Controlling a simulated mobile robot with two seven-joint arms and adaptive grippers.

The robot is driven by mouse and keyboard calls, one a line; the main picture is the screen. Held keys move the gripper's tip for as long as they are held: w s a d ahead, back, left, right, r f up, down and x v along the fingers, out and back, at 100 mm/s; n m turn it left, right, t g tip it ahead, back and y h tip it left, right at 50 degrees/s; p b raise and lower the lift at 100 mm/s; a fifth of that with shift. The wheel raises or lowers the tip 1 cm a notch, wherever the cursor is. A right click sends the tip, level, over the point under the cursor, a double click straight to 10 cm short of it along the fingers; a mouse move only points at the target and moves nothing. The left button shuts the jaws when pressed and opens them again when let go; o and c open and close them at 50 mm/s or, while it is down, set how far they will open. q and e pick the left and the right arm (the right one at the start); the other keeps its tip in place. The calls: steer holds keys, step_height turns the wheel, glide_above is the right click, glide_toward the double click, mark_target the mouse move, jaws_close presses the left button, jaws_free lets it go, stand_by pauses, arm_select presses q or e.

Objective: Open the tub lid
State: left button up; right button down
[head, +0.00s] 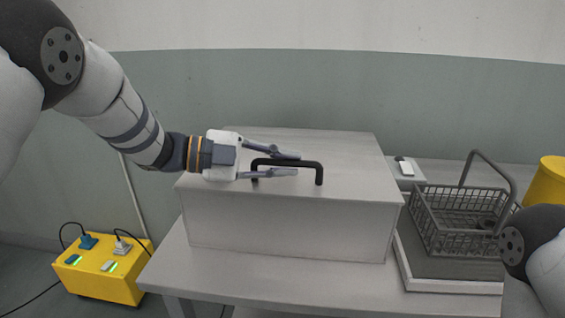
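The tub (290,229) is a grey box on a light table. Its flat lid (345,150) is shut on top. A black bar handle (305,163) stands near the lid's front edge. My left gripper (298,164) reaches in from the left over the lid. Its two fingers are spread apart, one behind and one in front of the handle's left part. I cannot tell whether either finger touches the handle. Of my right arm only a part (548,255) shows at the right edge; its gripper is outside the view.
A wire basket (460,222) with an upright handle stands on a pale base right of the tub. A small white device (405,167) lies behind it. A yellow container (547,183) is at far right. A yellow power box (100,268) with cables sits on the floor at left.

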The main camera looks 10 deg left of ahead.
arm_select(q)
jaws_close()
